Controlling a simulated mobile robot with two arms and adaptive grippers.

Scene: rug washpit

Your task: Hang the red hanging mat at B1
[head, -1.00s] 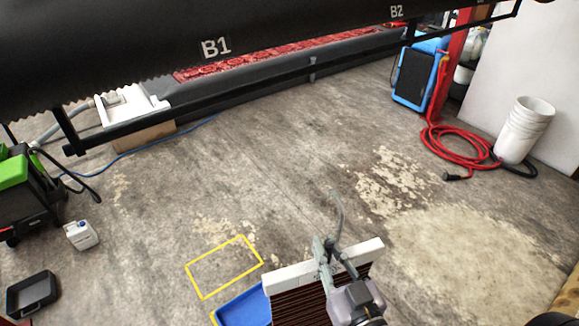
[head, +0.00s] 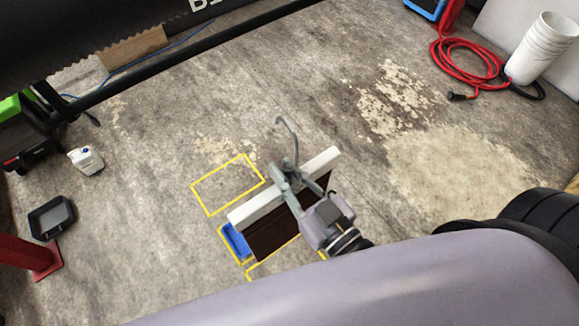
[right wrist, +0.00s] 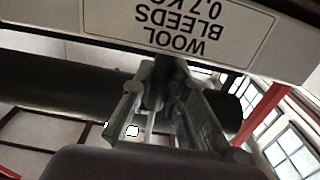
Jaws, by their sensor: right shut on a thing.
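A hanging mat hangs from a white bar (head: 285,188) with a grey hook on top; its cloth (head: 270,235) looks dark brown-red. My right gripper (head: 287,180) is shut on the hanger at mid-bar and holds it above the floor. In the right wrist view the fingers (right wrist: 165,105) close on the hook's stem, beside a label (right wrist: 205,25) reading "WOOL BLEEDS 0.7 K". The B1 sign (head: 200,4) on the dark beam (head: 130,30) is cut off at the top edge, far from the mat. My left gripper is out of view.
A blue tray (head: 236,242) lies partly behind the mat, beside yellow floor outlines (head: 228,184). A black tray (head: 51,218), white jug (head: 86,160) and red post (head: 35,260) are at left. Mid-floor is clear.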

